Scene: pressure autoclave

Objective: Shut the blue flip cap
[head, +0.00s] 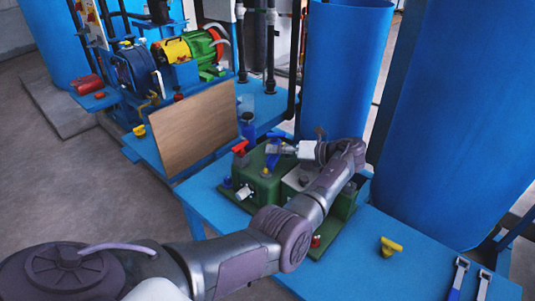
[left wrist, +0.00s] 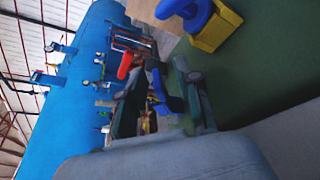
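A green block (head: 262,185) stands on the blue bench in the head view. A blue piece (head: 274,136) shows at its top, beside a red handle (head: 240,147); I take the blue piece for the flip cap, but its lid position is too small to read. My left gripper (head: 284,149) reaches over the block from the right, close beside the blue piece. Contact cannot be told, nor whether its fingers are open. In the left wrist view a blue rounded part (left wrist: 190,12) on a yellow body (left wrist: 217,31) shows at the top, and a second blue part (left wrist: 170,100) lies lower. My right gripper is out of view.
A brown board (head: 193,128) stands upright left of the block. Large blue tanks (head: 345,70) rise behind. A yellow valve handle (head: 390,246) and two blue-handled tools (head: 458,276) are on the bench at the right. The bench between them is clear.

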